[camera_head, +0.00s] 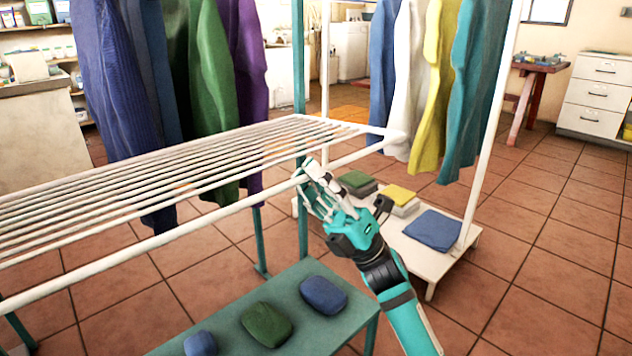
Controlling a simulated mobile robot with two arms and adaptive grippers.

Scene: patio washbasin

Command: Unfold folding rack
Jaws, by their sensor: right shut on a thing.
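The folding rack (170,239) is a white slatted panel that spans the left and middle of the head view. It lies roughly level, above a teal bench and among teal posts. My right gripper (306,180), on a teal and black arm from the lower right, is at the rack's front rail near its right end. Its fingers are shut on that rail. The rack's far left end runs out of the picture. My left gripper does not show.
A teal bench (340,322) below carries blue and green bundles. Clothes hang behind the rack, and more hang at right over a white low shelf (466,262) with folded cloths. White drawers (597,95) stand far right. Tiled floor (540,290) is clear at lower right.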

